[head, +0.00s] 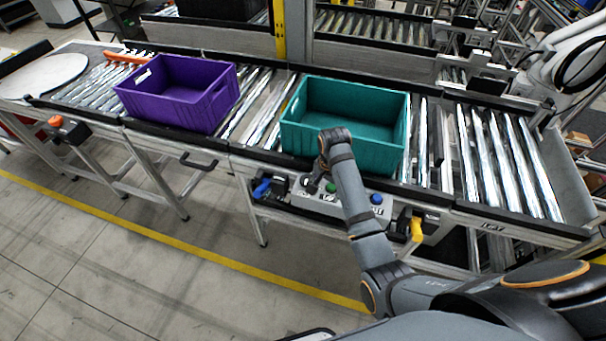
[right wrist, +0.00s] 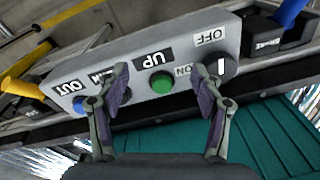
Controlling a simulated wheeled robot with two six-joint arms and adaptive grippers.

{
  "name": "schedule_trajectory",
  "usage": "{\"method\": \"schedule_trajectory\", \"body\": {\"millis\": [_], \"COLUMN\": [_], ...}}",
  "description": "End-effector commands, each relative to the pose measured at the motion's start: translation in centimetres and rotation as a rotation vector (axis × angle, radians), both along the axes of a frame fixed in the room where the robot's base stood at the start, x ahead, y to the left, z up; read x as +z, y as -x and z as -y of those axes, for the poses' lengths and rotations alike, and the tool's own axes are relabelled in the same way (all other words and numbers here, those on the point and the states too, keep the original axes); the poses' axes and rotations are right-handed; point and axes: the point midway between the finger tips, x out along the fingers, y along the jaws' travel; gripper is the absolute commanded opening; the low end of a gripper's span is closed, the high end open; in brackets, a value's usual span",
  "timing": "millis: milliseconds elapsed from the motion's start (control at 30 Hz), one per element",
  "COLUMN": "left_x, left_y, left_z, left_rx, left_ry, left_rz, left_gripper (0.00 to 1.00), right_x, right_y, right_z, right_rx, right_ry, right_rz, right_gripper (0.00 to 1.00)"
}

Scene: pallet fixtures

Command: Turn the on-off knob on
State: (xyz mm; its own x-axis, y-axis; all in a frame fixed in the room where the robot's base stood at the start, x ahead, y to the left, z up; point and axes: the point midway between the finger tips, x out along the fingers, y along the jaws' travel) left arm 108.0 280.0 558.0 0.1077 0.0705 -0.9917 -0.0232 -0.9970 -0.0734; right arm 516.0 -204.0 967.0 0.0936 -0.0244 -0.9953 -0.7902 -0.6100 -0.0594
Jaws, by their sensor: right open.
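The black on-off knob (right wrist: 227,66) sits at the right end of the grey control panel (right wrist: 128,52) in the right wrist view. Its white mark runs roughly up and down in that picture; the OFF label is above it and the ON label to its left. My right gripper (right wrist: 170,88) is open and empty over the panel, with the green UP button (right wrist: 162,83) between its fingers. My left gripper is not in view.
A blue button (right wrist: 82,103) is beside the OUT label; the other finger partly covers another label. A teal crate (head: 388,158) and a purple crate (head: 190,111) stand on the roller conveyor above. Blue (head: 262,188) and yellow (head: 416,229) handles flank the panel.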

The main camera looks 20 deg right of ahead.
Motion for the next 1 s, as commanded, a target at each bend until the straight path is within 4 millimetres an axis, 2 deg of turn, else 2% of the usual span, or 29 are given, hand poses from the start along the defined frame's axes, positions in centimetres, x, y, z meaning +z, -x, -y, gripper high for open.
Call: {"method": "schedule_trajectory", "body": {"millis": [33, 233, 333, 467, 567, 667, 1000], "left_x": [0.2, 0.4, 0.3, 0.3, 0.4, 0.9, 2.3], "left_y": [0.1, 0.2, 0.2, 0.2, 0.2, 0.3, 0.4], "left_z": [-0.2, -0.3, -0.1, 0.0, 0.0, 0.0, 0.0], "left_rx": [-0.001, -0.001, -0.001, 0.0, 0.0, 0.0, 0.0], "left_ry": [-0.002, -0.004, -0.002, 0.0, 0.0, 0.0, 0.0], "left_rz": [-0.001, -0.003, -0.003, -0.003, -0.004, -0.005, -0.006], "left_gripper": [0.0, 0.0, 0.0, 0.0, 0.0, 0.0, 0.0], "right_x": [1.4, 6.1, 7.5, 7.9, 7.6, 6.4, -0.5], "right_y": [-1.4, -5.4, -6.5, -6.8, -6.8, -6.7, -6.7], "right_z": [-0.6, -3.0, -3.8, -4.0, -4.0, -3.9, -3.9], "right_rx": [-0.046, -0.261, -0.329, -0.354, -0.354, -0.353, -0.352], "right_ry": [-0.011, -0.037, -0.039, -0.038, -0.038, -0.037, -0.037], "right_rz": [-0.005, -0.061, -0.08, -0.088, -0.088, -0.091, -0.089], "right_gripper": [0.67, 0.67, 0.67, 0.67, 0.67, 0.67, 0.67]}}
